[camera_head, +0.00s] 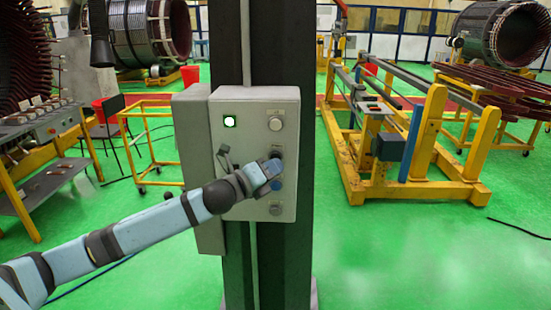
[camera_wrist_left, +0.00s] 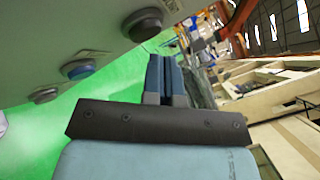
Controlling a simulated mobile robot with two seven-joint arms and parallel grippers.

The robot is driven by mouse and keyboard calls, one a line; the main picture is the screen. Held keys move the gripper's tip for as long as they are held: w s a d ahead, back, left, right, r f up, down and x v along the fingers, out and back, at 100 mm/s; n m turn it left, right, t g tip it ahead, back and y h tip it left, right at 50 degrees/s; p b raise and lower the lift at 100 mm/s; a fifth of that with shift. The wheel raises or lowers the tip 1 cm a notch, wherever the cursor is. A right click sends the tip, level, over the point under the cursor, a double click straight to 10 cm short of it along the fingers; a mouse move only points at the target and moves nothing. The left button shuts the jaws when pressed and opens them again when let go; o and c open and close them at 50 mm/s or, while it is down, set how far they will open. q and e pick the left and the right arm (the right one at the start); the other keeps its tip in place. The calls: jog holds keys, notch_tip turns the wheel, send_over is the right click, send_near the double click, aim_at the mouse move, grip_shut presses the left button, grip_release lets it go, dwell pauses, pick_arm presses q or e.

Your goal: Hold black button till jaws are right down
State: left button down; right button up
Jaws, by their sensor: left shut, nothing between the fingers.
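A grey control box (camera_head: 236,180) is fixed to the dark column. The black button (camera_head: 278,152) is on its right side, partly hidden behind my left gripper (camera_head: 274,166). The gripper is shut and empty, its tips close to that button. In the left wrist view, the closed fingers (camera_wrist_left: 165,62) point towards the panel side, and the black button (camera_wrist_left: 142,24) appears just above and left of the tips. I cannot tell whether they touch or whether it is pressed. I cannot make out the jaws. My right gripper is not in view.
The dark column (camera_head: 296,60) stands behind. A yellow frame (camera_head: 430,170) is at right, a bench (camera_head: 45,125) at left.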

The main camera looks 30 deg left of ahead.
pick_arm(q)
jog(key=shift+w+a, duration=0.15)
jog(key=shift+w, duration=0.15)
jog(key=shift+w+a+p, duration=0.2)
jog(key=shift+w+p, duration=0.1)
dwell(0.7)
dwell(3.6)
jog(key=shift+s+d, duration=0.4)
jog(key=shift+s, duration=0.25)
jog(key=shift+s+d, duration=0.45)
jog(key=shift+s, duration=0.25)
jog(key=shift+s+d, duration=0.4)
jog(key=shift+s, duration=0.35)
jog(key=shift+s+d, duration=0.45)
jog(key=shift+s, duration=0.25)
